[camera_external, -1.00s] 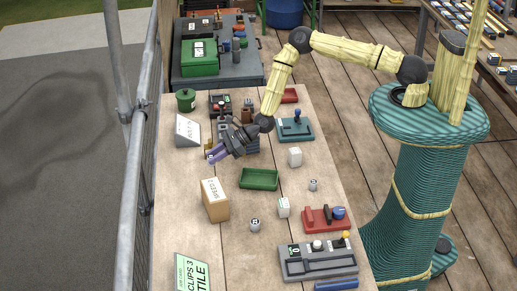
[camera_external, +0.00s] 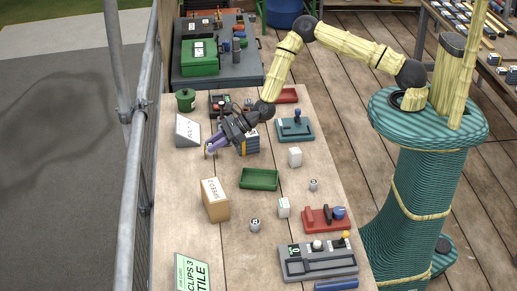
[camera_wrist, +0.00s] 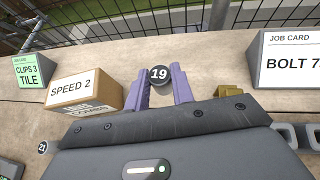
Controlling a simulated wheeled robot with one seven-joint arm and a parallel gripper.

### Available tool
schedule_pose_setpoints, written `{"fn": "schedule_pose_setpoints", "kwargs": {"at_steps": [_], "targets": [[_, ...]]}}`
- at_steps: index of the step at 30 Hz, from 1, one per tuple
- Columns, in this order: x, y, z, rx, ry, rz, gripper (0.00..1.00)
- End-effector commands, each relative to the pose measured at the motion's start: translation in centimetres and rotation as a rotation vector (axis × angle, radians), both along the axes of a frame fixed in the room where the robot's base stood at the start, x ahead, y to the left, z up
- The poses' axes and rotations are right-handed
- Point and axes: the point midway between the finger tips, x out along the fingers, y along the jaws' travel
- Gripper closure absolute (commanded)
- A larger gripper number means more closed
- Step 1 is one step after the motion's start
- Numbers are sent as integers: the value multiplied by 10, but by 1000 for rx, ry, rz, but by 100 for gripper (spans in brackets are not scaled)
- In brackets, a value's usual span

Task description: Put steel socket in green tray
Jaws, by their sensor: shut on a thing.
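My gripper (camera_external: 212,146), with purple fingers, is over the far left part of the bench in the external view. In the wrist view its fingers (camera_wrist: 160,88) are closed on a round dark-topped socket marked 19 (camera_wrist: 160,75). In the external view the held socket is too small and covered to make out clearly. The green tray (camera_external: 259,187) sits mid-bench, nearer the camera and to the right of my gripper, and looks empty. Two other small sockets stand on the bench, one (camera_external: 255,226) in front of the tray and one (camera_external: 313,185) to its right.
A cardboard box (camera_external: 216,205) stands left of the tray. A white job card (camera_external: 187,131) stands beyond my gripper, and a blue-and-orange block (camera_external: 251,143) is just right of it. White boxes (camera_external: 294,157) and a red holder (camera_external: 325,219) lie right. A railing runs along the left.

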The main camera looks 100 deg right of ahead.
Motion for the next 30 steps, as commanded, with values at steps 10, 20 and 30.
{"fn": "schedule_pose_setpoints", "kwargs": {"at_steps": [10, 20, 30], "targets": [[-47, 21, -5, 0, 0, 36, 99], [-136, 48, -1, 0, 0, 91, 99], [-190, 58, 7, 1, 1, 118, 99]]}}
